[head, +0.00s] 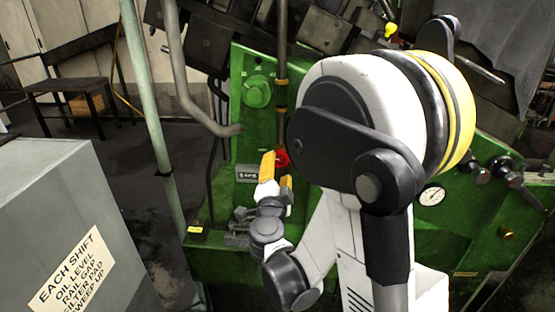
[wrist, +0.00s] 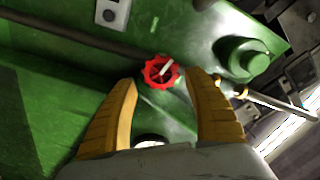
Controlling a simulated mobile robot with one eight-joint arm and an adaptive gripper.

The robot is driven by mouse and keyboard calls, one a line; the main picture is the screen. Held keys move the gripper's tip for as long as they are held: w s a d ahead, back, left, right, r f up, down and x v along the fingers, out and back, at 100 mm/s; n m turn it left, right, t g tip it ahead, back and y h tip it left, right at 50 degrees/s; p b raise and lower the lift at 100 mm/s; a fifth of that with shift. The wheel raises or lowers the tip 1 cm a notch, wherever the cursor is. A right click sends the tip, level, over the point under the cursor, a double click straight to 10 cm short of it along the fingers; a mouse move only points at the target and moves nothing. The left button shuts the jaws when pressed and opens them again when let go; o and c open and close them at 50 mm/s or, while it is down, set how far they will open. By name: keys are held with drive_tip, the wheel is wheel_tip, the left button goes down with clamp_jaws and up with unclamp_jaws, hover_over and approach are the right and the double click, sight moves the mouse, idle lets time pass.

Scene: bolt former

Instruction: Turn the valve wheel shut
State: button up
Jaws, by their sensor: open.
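The valve wheel (wrist: 160,72) is red with a scalloped rim and a pale bar across its middle. It sits on the green machine panel. In the head view the wheel (head: 282,159) shows as a small red patch partly behind my gripper. My gripper (wrist: 163,80) has two yellow fingers spread apart, with the wheel showing between and just beyond their tips. In the head view my gripper (head: 276,166) is close in front of the wheel. I cannot tell whether a finger touches it. Nothing is held.
A green round knob (head: 257,92) is above the wheel, and a vertical pipe (head: 282,75) runs close above it. A gauge (head: 432,195) and black knobs (head: 481,175) are at the right. A grey cabinet (head: 60,215) stands at the left, with open floor behind it.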

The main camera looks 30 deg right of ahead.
sight(279, 160)
drive_tip(key=x, duration=0.5)
drive_tip(key=shift+c, duration=0.2)
drive_tip(key=c, duration=0.9)
drive_tip(key=shift+o, duration=0.2)
drive_tip(key=shift+b, duration=0.3)
